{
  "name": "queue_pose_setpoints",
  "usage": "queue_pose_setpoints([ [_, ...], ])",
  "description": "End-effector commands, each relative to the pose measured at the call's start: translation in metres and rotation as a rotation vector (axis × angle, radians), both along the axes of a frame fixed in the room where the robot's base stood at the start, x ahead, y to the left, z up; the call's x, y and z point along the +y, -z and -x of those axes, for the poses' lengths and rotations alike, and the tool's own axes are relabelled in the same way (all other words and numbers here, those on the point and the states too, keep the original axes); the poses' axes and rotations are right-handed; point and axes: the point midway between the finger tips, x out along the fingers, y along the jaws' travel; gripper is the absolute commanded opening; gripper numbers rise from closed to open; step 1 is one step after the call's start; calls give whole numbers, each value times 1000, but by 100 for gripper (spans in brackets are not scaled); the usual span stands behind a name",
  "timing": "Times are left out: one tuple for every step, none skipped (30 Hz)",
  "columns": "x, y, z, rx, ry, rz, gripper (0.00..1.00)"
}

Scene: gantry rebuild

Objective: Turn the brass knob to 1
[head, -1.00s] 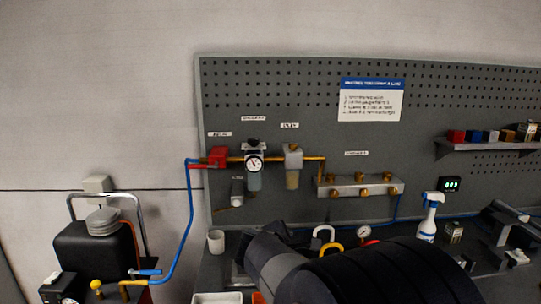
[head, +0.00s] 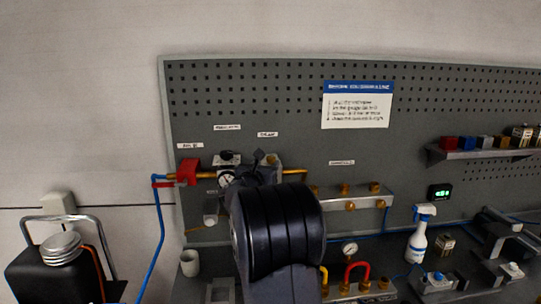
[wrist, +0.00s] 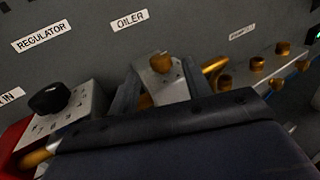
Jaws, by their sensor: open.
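The brass knob (wrist: 160,63) sits on top of the oiler's pale metal block (wrist: 168,84), under the OILER label (wrist: 131,20). Marks on the block are too small to read. My gripper (wrist: 160,70) is open; its dark fingers show on either side of the block in the wrist view. I cannot tell whether they touch it. In the head view my gripper (head: 262,160) is in front of the air line, and my arm hides most of the oiler; part of its top (head: 273,160) shows just right of the fingers.
The regulator's black knob (wrist: 49,98) is close on the left. A red valve (head: 188,172) is further left. A manifold (head: 350,197) with several brass fittings is on the right. A spray bottle (head: 420,232) and white cup (head: 190,262) stand on the bench.

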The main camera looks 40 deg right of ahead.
Motion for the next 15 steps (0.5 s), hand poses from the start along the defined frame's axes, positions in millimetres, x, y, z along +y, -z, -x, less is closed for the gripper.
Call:
queue_pose_setpoints([
  [-9,-3,-5,2,2,-1,47],
  [-13,-3,-9,1,2,0,47],
  [-18,-3,-12,2,2,-1,47],
  [-22,-3,-15,1,1,0,47],
  [-26,-2,-17,2,1,-1,47],
  [-30,-3,-20,1,1,-1,47],
  [-32,-2,-22,1,1,-1,47],
  [-35,-2,-24,0,1,-1,47],
  [-38,-2,-26,0,1,-1,47],
  [-40,-2,-28,0,1,-1,47],
  [-42,-1,-29,0,1,-2,47],
  [-44,-1,-30,0,1,-2,47],
  [-45,-1,-31,-1,0,-2,47],
  [-45,-1,-31,-1,0,-2,47],
  [-46,-1,-32,-1,0,-2,47],
])
